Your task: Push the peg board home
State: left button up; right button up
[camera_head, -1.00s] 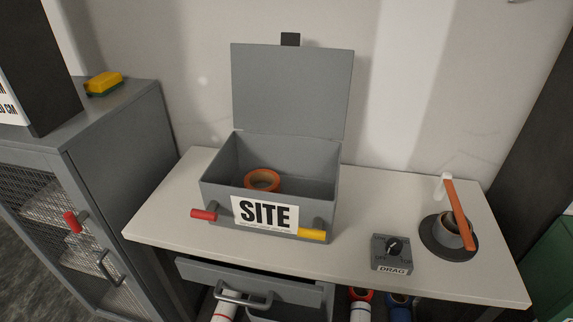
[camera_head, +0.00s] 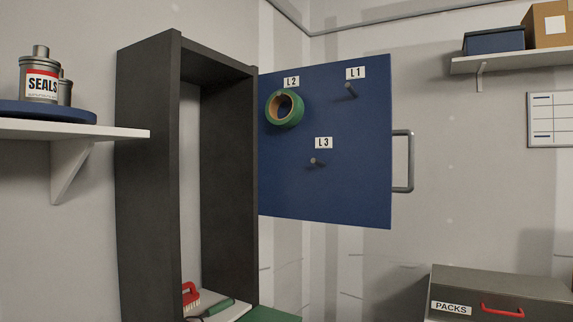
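The peg board (camera_head: 350,195) is a blue panel that juts out to the right from a tall dark open frame (camera_head: 148,180). It carries pegs labelled L1 (camera_head: 351,91), L2 and L3 (camera_head: 317,162). A green tape roll (camera_head: 284,108) hangs at L2; the L1 and L3 pegs are bare. A grey bar handle (camera_head: 409,160) is on the board's right edge. Neither of my grippers is in view.
A shelf (camera_head: 120,132) at left holds a SEALS can (camera_head: 38,82) on a blue disc. A red-handled brush (camera_head: 190,293) lies low inside the frame. A grey PACKS box (camera_head: 510,291) stands at lower right. A wall shelf (camera_head: 500,62) at upper right holds boxes.

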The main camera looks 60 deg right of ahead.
aim_at(335, 166)
jog(key=l+z, duration=0.15)
jog(key=z, duration=2.4)
